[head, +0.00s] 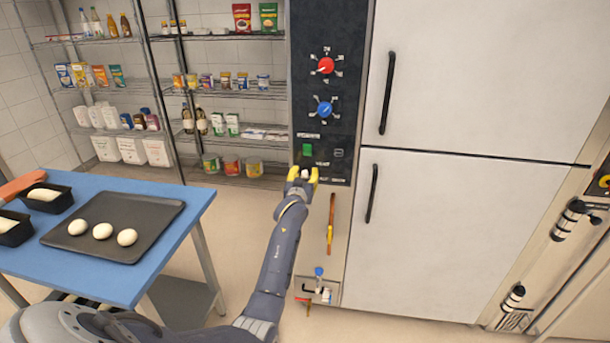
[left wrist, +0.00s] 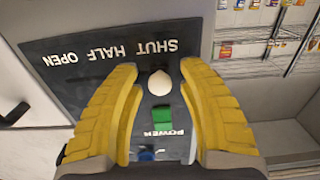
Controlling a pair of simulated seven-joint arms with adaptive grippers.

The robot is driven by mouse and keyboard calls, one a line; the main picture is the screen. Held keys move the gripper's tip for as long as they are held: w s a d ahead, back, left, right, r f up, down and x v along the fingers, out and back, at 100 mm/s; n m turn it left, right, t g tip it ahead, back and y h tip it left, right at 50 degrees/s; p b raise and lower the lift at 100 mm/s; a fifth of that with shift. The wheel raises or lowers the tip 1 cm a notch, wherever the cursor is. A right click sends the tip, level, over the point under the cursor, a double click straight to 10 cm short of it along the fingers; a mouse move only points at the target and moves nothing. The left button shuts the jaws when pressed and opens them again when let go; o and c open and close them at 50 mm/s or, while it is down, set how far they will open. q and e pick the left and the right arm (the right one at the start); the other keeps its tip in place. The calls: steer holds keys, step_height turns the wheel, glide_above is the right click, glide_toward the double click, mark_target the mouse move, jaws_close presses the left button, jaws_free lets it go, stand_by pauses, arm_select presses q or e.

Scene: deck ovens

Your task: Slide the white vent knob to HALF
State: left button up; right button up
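The white vent knob (left wrist: 159,83) is on the dark control panel (left wrist: 80,85), beside the word SHUT (left wrist: 160,47). HALF (left wrist: 105,50) and OPEN (left wrist: 60,57) are printed further left in the left wrist view, where the lettering is upside down. The yellow fingers of my left gripper (left wrist: 158,78) stand either side of the knob with gaps showing, so the gripper is open around it; I see no clear contact. In the head view my left gripper (head: 302,174) is at the panel's lower edge and partly hides the labels. My right gripper is not in view.
A green switch (left wrist: 163,117) is close by, between the fingers in the wrist view. A red dial (head: 326,65) and blue dial (head: 324,109) are higher on the panel. White doors with black handles (head: 371,193) stand to the right. A blue table (head: 180,215) is left.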

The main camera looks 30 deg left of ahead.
mark_target(322, 171)
arm_select(q)
jaws_close()
steer(key=shift+d, duration=0.1)
steer(key=d, duration=0.1)
steer(key=w+d, duration=0.1)
steer(key=d, duration=0.1)
steer(key=w+d, duration=0.1)
steer(key=d, duration=0.1)
steer(key=shift+w+d, duration=0.1)
steer(key=shift+d, duration=0.1)
steer(key=shift+f, duration=0.1)
steer(key=shift+o, duration=0.9)
jaws_free()
steer(key=v, duration=1.2)
